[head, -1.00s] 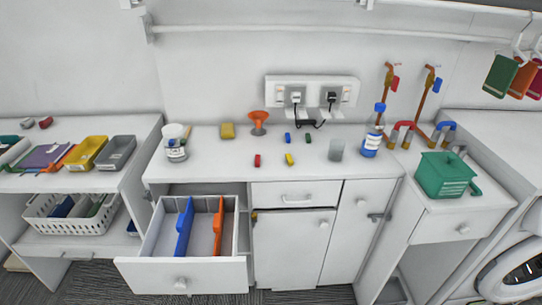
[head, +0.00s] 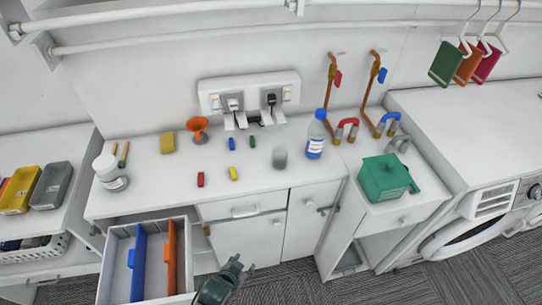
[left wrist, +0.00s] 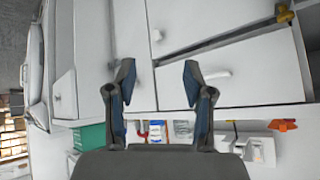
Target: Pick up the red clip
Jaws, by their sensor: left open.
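The red clip (head: 200,179) lies on the white countertop (head: 262,187), left of a yellow clip (head: 233,173). A blue clip (head: 231,143) and a green clip (head: 252,141) lie farther back. My left gripper (head: 236,262) is at the bottom of the head view, in front of the cabinet and apart from the red clip. In the left wrist view my left gripper (left wrist: 158,80) is open and empty, with cabinet fronts behind it. I cannot make out the red clip in that view. My right gripper is not in view.
An open drawer (head: 118,247) with blue and orange dividers juts out at the left. A white jar (head: 110,172), an orange funnel (head: 198,127), a yellow sponge (head: 167,142), a glass (head: 280,157) and a blue-capped bottle (head: 317,134) stand on the counter. Space around the red clip is clear.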

